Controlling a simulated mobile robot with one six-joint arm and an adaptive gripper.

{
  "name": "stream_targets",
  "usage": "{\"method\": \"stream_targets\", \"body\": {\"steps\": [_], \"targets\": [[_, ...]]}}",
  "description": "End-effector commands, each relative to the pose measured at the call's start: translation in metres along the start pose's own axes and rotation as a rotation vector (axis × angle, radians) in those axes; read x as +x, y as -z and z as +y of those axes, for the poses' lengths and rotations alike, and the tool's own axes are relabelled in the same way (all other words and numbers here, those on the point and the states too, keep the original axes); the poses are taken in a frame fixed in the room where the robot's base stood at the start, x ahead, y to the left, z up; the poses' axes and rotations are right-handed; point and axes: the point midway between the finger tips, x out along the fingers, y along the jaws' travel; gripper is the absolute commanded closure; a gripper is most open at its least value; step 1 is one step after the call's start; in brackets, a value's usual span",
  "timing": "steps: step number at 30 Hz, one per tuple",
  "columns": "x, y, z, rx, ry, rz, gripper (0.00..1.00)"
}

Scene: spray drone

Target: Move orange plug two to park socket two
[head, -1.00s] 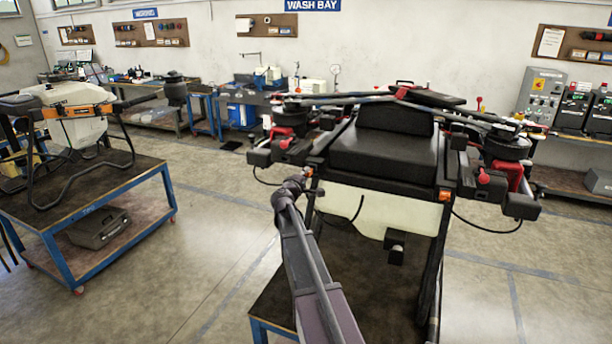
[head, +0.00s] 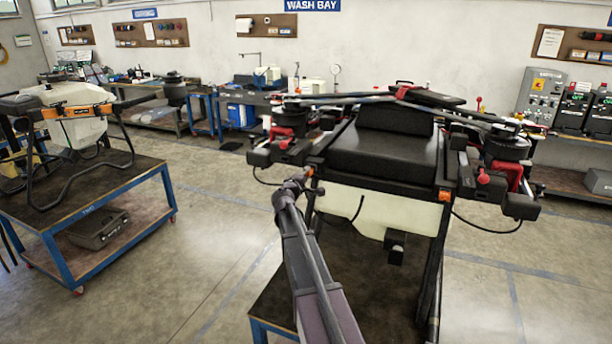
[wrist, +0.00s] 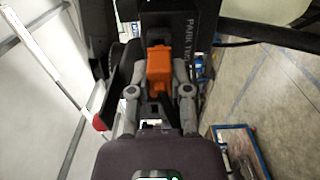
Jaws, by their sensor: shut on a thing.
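An orange plug (wrist: 158,68) sits between the two grey fingers of my gripper (wrist: 159,82) in the wrist view, and they are shut on it. Just ahead of it is a black block (wrist: 178,25) with white lettering that starts "PARK T"; the rest is cut off. I cannot tell whether the plug is in a socket or only against it. In the head view my gripper (head: 306,181) is at the left front corner of the black drone (head: 385,150), with a bit of orange there. Another orange piece (head: 445,195) shows at the drone's right front corner.
The drone's pale tank (head: 370,207) and dark legs are close to the right of my arm. A blue-framed cart (head: 55,232) with another drone stands at the left. The floor between is clear. A black cable (head: 488,228) hangs at the drone's right.

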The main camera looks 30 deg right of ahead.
Motion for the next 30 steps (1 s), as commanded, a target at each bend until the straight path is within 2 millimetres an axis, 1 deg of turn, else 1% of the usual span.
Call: {"method": "stream_targets", "body": {"steps": [30], "targets": [[0.019,0.0,0.0,0.0,0.0,0.0,1.0]]}}
